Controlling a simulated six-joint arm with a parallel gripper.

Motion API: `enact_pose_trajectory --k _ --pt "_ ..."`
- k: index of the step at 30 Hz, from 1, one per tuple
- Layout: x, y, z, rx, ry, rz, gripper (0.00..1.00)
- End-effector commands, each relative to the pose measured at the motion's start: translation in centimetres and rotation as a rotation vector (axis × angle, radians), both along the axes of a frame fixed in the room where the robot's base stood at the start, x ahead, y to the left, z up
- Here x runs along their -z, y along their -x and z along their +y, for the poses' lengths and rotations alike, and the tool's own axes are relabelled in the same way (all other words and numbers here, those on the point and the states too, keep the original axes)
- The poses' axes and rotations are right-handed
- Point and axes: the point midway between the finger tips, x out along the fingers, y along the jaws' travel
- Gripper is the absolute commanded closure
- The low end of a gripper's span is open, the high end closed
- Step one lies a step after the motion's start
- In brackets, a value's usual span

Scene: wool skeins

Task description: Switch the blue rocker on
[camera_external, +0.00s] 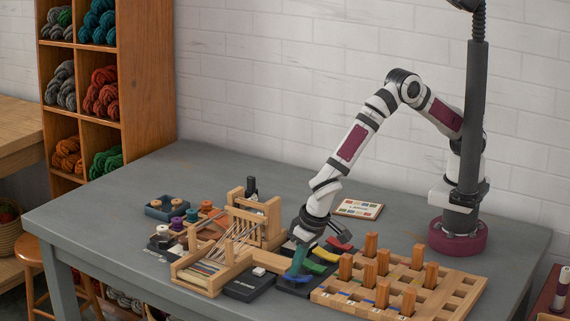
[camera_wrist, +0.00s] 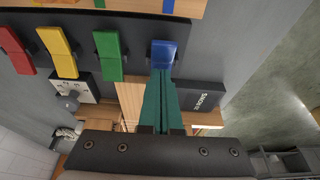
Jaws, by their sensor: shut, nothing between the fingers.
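The blue rocker (camera_wrist: 164,50) is at the right end of a row of rockers in the wrist view. The row also holds a green rocker (camera_wrist: 109,55), a yellow rocker (camera_wrist: 58,50) and a red rocker (camera_wrist: 16,50). My gripper (camera_wrist: 160,73) has teal fingers that are shut and empty. Their tips overlap the lower edge of the blue rocker in the wrist view; I cannot tell whether they touch it. In the external view my gripper (camera_external: 296,273) points down at the near end of the dark rocker panel and largely hides the blue rocker.
A wooden peg board (camera_external: 450,297) with several upright blocks stands right of the panel. A wooden loom (camera_external: 240,262) stands close on the left, with a dark box (camera_external: 250,285) in front. Spools and a small tray (camera_external: 167,210) lie farther left. The table's back left is clear.

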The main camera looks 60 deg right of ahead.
Motion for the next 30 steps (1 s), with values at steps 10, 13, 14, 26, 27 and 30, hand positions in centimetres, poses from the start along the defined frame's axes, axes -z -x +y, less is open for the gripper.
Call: enact_pose_trajectory --k 10,13,14,26,27,30 --pt "-0.2 0.6 0.0 0.0 -0.001 0.0 1.0" --pt "-0.5 0.5 0.0 0.0 -0.001 -0.001 1.0" --pt "-0.7 0.5 0.1 0.0 -0.002 -0.001 1.0" --pt "-9.8 0.5 0.1 0.0 -0.005 -0.002 1.0" --pt "-10.6 0.5 0.1 0.0 -0.004 -0.002 1.0" --pt "-12.4 0.5 0.1 0.0 -0.004 -0.002 1.0"
